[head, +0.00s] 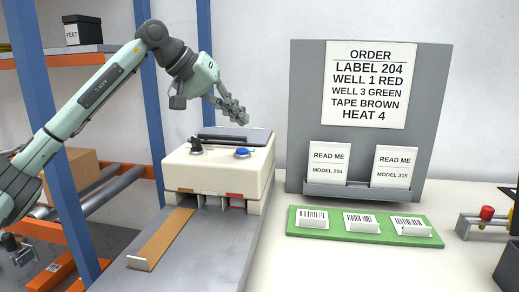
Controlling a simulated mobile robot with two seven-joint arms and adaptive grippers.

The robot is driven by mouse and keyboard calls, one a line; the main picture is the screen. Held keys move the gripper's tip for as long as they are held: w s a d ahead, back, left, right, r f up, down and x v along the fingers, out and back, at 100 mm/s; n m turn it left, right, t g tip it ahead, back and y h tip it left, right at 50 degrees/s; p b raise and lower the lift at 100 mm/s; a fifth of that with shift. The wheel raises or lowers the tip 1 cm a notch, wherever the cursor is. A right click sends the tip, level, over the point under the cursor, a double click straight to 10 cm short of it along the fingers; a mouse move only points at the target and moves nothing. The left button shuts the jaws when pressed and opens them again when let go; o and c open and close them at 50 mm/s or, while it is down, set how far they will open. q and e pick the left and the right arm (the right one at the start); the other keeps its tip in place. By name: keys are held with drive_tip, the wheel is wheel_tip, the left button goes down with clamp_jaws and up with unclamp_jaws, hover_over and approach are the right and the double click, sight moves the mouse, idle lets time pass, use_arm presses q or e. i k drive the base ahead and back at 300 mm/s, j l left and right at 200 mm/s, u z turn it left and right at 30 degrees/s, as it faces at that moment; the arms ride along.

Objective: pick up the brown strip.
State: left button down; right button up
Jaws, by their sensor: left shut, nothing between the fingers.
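The brown strip (166,235) lies on the grey surface in front of the cream machine (218,170). Its far end meets the machine's left front slot, and its near end has a small upright pale tab (140,263). My left gripper (241,116) is shut and empty, in the air above the back of the machine, well above and apart from the strip. My right gripper is not in view.
The machine has a dark knob (196,148), a blue button (243,153) and a dark raised lid. A green tray (366,240) with labels stands right, before a grey board (296,120) with an order sheet. A blue post (60,150) rises at left.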

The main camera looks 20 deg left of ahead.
sight(147, 258)
drive_tip(key=k+j, duration=1.15)
drive_tip(key=j, duration=0.25)
